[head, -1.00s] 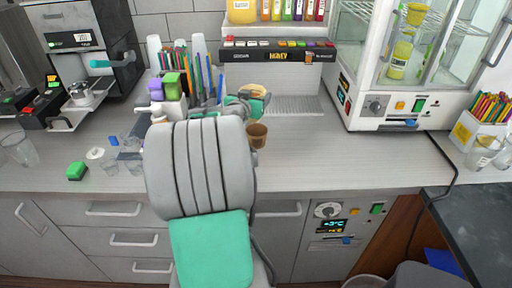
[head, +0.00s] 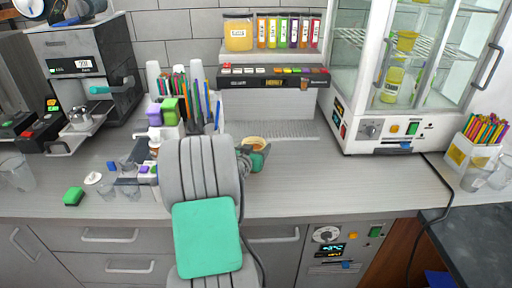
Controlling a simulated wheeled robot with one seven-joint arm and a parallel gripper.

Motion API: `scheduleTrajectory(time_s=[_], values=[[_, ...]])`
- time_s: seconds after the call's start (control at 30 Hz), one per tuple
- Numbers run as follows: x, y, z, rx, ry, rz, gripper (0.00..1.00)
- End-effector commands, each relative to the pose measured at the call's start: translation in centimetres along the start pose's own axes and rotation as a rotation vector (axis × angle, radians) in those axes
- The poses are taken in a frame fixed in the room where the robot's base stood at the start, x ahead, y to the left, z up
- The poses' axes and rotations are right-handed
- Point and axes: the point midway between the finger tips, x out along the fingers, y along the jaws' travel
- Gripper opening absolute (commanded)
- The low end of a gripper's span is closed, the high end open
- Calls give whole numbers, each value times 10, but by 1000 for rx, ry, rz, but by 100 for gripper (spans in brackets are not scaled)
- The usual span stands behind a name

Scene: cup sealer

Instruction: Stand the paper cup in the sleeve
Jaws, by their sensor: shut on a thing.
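The paper cup (head: 255,142) shows as a pale tan rim with a darker inside, upright just right of my forearm. My gripper (head: 257,157), dark grey with green parts, is shut on it from the front and covers most of its wall. The brown sleeve seen earlier on the counter is not visible now; its place is behind or under my gripper. I cannot tell whether the cup is inside the sleeve or above it.
A drink dispenser (head: 275,75) with bottles on top stands behind. A glass cabinet (head: 400,140) is at right, a coffee machine (head: 90,80) at left. A caddy of pens and blocks (head: 170,128) stands close left of my arm. The counter (head: 340,180) right of the gripper is clear.

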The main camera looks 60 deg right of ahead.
Motion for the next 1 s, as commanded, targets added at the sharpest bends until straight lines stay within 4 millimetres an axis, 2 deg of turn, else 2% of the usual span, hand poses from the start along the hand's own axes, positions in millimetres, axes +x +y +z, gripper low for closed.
scheduleTrajectory(time_s=[0.23,0.27,0.5,0.77,0.9,1.0], values=[[2,0,6,0,2,0,14],[1,0,5,0,0,0,70],[1,0,5,0,-1,0,90],[1,0,4,0,0,0,90],[-3,0,-8,-1,-1,0,90],[-26,-2,0,-1,2,-5,90]])
